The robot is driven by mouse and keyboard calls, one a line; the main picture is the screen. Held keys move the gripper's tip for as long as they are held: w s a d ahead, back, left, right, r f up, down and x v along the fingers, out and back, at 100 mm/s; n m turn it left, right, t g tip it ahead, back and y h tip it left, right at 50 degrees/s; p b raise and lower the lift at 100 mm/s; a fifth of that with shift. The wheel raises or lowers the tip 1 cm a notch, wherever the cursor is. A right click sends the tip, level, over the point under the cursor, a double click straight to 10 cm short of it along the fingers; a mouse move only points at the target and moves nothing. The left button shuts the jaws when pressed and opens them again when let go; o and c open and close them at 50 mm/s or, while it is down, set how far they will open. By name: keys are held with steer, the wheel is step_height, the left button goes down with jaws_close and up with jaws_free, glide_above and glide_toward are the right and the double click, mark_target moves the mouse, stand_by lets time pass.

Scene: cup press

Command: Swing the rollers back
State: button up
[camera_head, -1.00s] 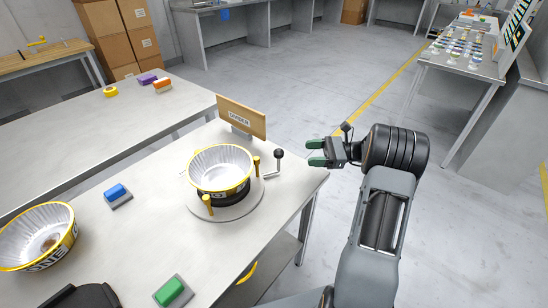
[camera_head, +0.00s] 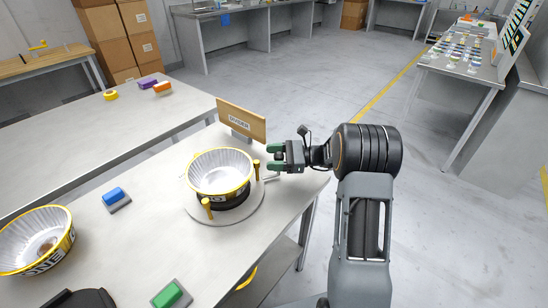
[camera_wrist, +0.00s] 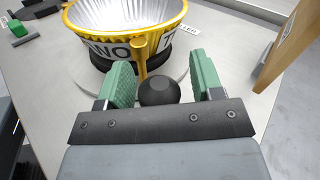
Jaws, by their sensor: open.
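The press stands on the table with a silver fluted cup with a yellow rim (camera_head: 220,172) in it, on a round grey base plate (camera_head: 222,215). Yellow rollers (camera_head: 207,207) stand upright at the cup's side; one roller (camera_wrist: 140,58) shows upright in the wrist view, against or very near the cup wall. The crank's black ball knob (camera_wrist: 158,91) lies between my open green fingers in the wrist view. My gripper (camera_head: 272,158) is at the crank on the right of the press; its fingers hide the knob in the head view. I cannot tell whether they touch the knob.
A wooden sign board (camera_head: 241,119) stands behind the press. A second yellow-rimmed cup (camera_head: 38,240) is at the table's left. A blue button (camera_head: 113,194) and a green button (camera_head: 169,295) sit on the table. Free tabletop lies left of the press.

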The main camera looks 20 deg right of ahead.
steer(key=shift+c, duration=0.2)
jaws_close()
stand_by(0.4)
